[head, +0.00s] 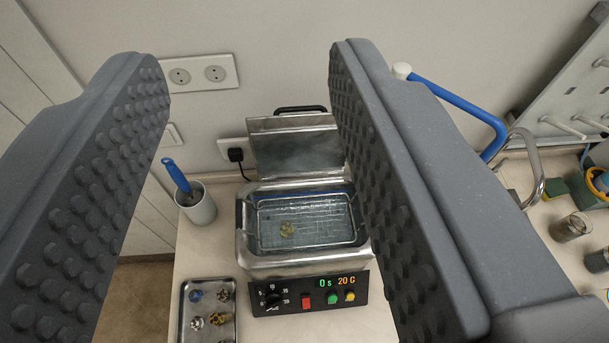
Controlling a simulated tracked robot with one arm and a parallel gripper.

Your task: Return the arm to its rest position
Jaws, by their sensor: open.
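My gripper (250,150) shows as two large dark grey fingers with studded pads at the left and right of the head view. The fingers are wide apart with nothing between them. Beyond and below the gap stands a metal ultrasonic bath (255,264) with its lid (295,150) raised. A wire basket (262,203) sits in its liquid, with a small yellowish part (287,229) inside. The bath's display reads "0 s" and "20 C". The rest of my arm is not visible.
A metal tray (186,318) with several small parts lies front left of the bath. A grey cup (198,208) holds a blue-handled tool (176,175). A wall with sockets (197,75) stands behind.

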